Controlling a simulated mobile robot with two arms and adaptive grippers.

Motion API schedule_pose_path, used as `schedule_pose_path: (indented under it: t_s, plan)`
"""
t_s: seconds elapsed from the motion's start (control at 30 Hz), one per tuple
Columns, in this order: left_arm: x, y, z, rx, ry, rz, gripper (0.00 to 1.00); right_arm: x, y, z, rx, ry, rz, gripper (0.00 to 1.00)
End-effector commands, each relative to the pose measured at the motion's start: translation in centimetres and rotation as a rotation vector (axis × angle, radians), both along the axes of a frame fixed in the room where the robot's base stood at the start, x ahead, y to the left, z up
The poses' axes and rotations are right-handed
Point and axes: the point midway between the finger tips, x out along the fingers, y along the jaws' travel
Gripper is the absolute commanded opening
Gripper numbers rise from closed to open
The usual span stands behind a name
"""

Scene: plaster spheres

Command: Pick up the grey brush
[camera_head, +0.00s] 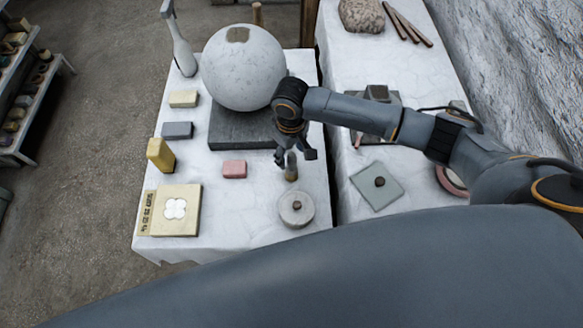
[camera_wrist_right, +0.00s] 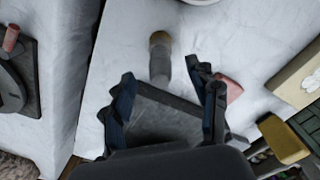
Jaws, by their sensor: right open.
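The grey brush (camera_head: 291,168) stands or leans on the white-covered table, its tan end toward the front. It also shows in the right wrist view (camera_wrist_right: 160,62), with its tan tip farthest from the gripper. My right gripper (camera_head: 294,156) is open just above and behind the brush in the head view. In the right wrist view, the open fingers (camera_wrist_right: 167,92) spread to both sides of the line of the brush, and the brush's grey end points in between them. I cannot tell whether they touch it. My left gripper is not in view.
A large plaster sphere (camera_head: 243,72) sits on a dark slab (camera_head: 228,128) behind the gripper. A pink block (camera_head: 234,169) lies left of the brush, a round grey disc (camera_head: 297,208) in front. A yellow box (camera_head: 176,211) lies front left. A gap separates the second table (camera_head: 352,215).

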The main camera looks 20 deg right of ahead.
Motion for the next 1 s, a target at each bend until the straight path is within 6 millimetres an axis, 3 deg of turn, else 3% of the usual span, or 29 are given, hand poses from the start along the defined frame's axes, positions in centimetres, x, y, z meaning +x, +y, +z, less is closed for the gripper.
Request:
schedule_pose_path:
  t_s: [0.2,0.4,0.67,0.7,1.0]
  plan:
    - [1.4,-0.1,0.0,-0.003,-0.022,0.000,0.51,-0.4,-0.1,-2.4,-0.001,0.003,0.000,0.59]
    - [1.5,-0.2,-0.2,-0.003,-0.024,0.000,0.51,-0.5,-0.1,-5.0,0.000,0.001,0.000,0.59]
    - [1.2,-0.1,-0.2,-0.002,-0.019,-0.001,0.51,-0.5,-0.1,-5.3,-0.001,0.000,0.001,0.59]
    - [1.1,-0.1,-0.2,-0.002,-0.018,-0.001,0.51,-0.5,-0.1,-5.3,-0.001,0.000,0.001,0.57]
    - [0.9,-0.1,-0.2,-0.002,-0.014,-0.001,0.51,-0.5,-0.1,-5.3,-0.001,0.000,0.001,0.00]
